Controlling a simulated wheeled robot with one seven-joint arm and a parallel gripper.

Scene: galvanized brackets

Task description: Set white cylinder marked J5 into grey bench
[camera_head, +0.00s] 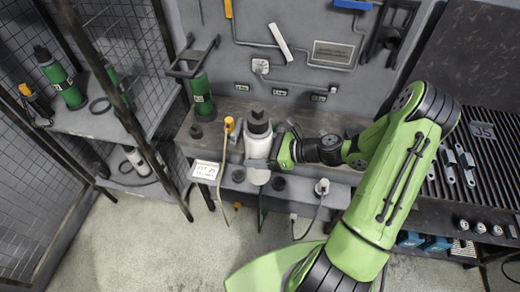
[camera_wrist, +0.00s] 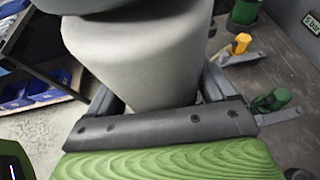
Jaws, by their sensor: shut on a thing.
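The white cylinder (camera_head: 257,147) with a black top is upright at the front edge of the grey bench (camera_head: 308,190); no marking on it is readable. My gripper (camera_head: 270,150) comes from the right and is shut on it. In the wrist view the cylinder, pale grey, (camera_wrist: 140,60) fills the space between the two fingers (camera_wrist: 158,98). A pale round piece shows just under the cylinder, between dark round fittings on the bench front. Whether the cylinder touches the bench or hangs above it I cannot tell.
A green cylinder (camera_head: 202,98) stands on the bench at left, near a black cap (camera_head: 196,131). Yellow-handled (camera_head: 229,124) and green-handled (camera_wrist: 272,100) tools are close to the cylinder. A white label card (camera_head: 205,170) is at the front left. A dark ribbed rack (camera_head: 475,125) holds metal brackets at right.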

